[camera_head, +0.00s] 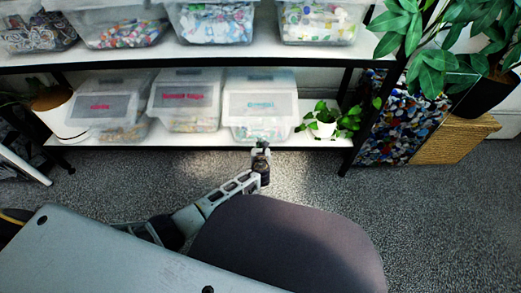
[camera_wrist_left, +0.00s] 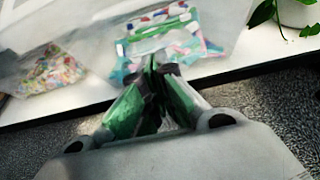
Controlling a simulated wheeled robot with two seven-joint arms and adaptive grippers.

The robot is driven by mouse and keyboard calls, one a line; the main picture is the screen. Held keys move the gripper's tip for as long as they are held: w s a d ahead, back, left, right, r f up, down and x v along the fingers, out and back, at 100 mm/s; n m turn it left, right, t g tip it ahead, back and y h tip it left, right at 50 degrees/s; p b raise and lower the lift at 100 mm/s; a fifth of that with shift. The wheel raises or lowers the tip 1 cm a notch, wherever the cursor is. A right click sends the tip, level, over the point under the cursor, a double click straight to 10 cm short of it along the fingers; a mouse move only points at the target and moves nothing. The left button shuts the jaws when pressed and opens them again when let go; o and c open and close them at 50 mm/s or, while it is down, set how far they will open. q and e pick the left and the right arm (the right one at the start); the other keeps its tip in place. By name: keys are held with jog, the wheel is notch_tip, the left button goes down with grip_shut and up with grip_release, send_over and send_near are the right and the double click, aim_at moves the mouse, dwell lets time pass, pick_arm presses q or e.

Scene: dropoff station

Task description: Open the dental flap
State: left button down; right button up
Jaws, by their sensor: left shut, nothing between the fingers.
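The dental bin (camera_head: 260,106) is a whitish translucent container with small teal lettering, at the right of the three bins on the lower shelf. Its labelled flap (camera_head: 261,104) appears down and closed. My left gripper (camera_head: 261,146) is in front of the bin's lower edge. Its fingers are shut and empty. In the left wrist view, the fingertips (camera_wrist_left: 154,62) meet in front of the bin's clear front (camera_wrist_left: 108,50), with colourful pieces showing behind it. I cannot tell whether the fingertips touch the bin. My right gripper is in neither view.
A bread tags bin (camera_head: 186,99) stands left of the dental bin, with another labelled bin (camera_head: 104,105) beyond it. A small potted plant (camera_head: 324,122) is to the right on the lower shelf (camera_head: 308,141). The upper shelf (camera_head: 250,52) holds several open-topped bins above.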

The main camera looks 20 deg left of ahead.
pick_arm(q)
jog(key=shift+w+a+r+b, duration=0.25)
jog(key=shift+w+r+b, duration=0.15)
jog(key=shift+w+r, duration=0.3)
jog(key=shift+w+a+r+b, duration=0.2)
jog(key=shift+w+r+b, duration=0.3)
jog(key=shift+r, duration=0.3)
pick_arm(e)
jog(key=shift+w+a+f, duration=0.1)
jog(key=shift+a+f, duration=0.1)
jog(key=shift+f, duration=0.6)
pick_arm(q)
jog(key=shift+r+p, duration=0.1)
jog(key=shift+p, duration=0.2)
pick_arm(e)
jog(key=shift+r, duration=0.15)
